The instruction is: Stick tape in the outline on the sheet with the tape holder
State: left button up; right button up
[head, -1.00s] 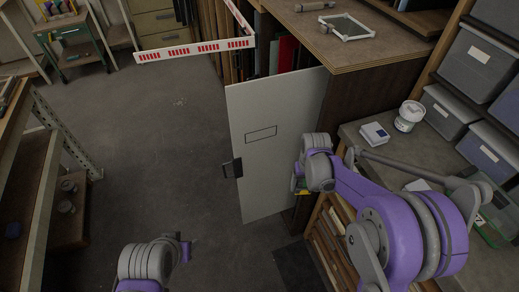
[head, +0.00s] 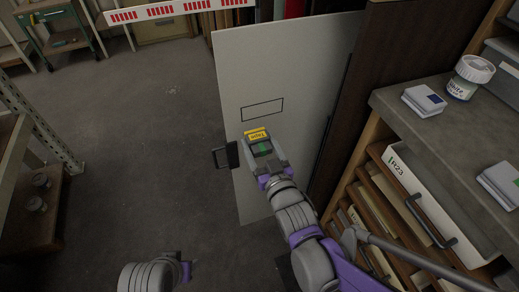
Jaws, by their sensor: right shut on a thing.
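The pale sheet (head: 290,75) stands upright against the dark cabinet side. A black rectangular outline (head: 262,109) is drawn on its face. My right gripper (head: 263,152) is shut on the tape holder (head: 257,135), which has a yellow top labelled "Tape" and a green mark below. The holder is just below the outline in the picture; I cannot tell whether it touches the sheet. A black clamp-like piece (head: 226,156) sits at the sheet's left edge. Of my left arm only a grey and purple part shows at the bottom; its gripper is not seen.
A red and white barrier (head: 180,8) crosses the top. On the right, a grey worktop (head: 445,130) carries a white jar (head: 468,77) and small boxes (head: 424,101), above an open drawer (head: 410,190). A shelf (head: 40,205) stands left; the floor between is clear.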

jog(key=shift+w+a+r, duration=0.15)
jog(key=shift+w+a, duration=0.05)
jog(key=shift+w, duration=0.35)
jog(key=shift+b+x, duration=0.3)
jog(key=shift+x, duration=2.1)
jog(key=shift+x, duration=0.9)
